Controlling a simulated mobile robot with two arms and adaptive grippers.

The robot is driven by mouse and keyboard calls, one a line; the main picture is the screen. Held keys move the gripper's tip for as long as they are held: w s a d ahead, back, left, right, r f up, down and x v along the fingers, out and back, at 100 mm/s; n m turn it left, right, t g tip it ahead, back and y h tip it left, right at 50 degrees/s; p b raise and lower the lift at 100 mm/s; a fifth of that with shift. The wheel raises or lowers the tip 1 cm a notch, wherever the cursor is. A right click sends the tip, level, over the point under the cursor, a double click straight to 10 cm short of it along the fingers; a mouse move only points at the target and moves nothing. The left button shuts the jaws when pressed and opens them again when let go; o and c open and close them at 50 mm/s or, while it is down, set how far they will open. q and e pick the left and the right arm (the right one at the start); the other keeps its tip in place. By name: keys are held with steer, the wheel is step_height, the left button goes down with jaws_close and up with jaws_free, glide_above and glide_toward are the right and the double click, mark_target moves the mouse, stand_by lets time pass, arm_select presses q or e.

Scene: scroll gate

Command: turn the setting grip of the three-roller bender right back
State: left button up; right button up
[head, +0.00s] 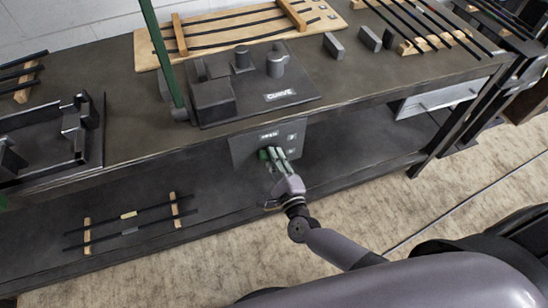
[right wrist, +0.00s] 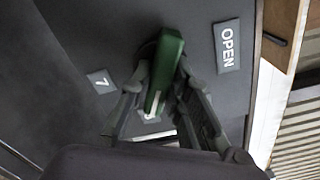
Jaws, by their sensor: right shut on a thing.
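The three-roller bender (head: 232,88) stands on the bench top, a dark block with rollers and a "CURVE" label. Below it, on the bench front, is a grey panel (head: 245,152) with small white labels. A green setting grip (head: 264,155) sits on this panel, partly hidden by my right gripper (head: 273,158). In the right wrist view the green grip (right wrist: 168,62) lies between the two fingers of my right gripper (right wrist: 160,85), which is shut on it. An "OPEN" label (right wrist: 227,46) and a "7" label (right wrist: 100,82) flank the grip. My left gripper is not in view.
A tall green lever (head: 160,50) rises beside the bender. A wooden board with dark rods (head: 215,30) lies behind, and a dark fixture (head: 80,130) stands at the left. Rods on wooden supports (head: 130,222) lie on the lower shelf. The floor (head: 440,190) in front is open.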

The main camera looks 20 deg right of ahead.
steer(key=shift+n, duration=0.4)
jaws_close()
steer(key=shift+r+n+p, duration=0.1)
steer(key=shift+n+p, duration=0.45)
steer(key=shift+n, duration=0.45)
steer(key=n+p, duration=0.1)
steer(key=n, duration=0.2)
steer(key=shift+n, duration=0.3)
steer(key=n+p, duration=0.2)
steer(key=n, duration=0.4)
steer(key=shift+r, duration=0.1)
steer(key=n+p, duration=0.1)
steer(key=n, duration=0.5)
steer(key=shift+a, duration=0.1)
steer(key=n+p, duration=0.1)
steer(key=n, duration=0.3)
steer(key=shift+n, duration=0.6)
steer(key=shift+s, duration=0.1)
steer(key=o, duration=0.8)
jaws_free()
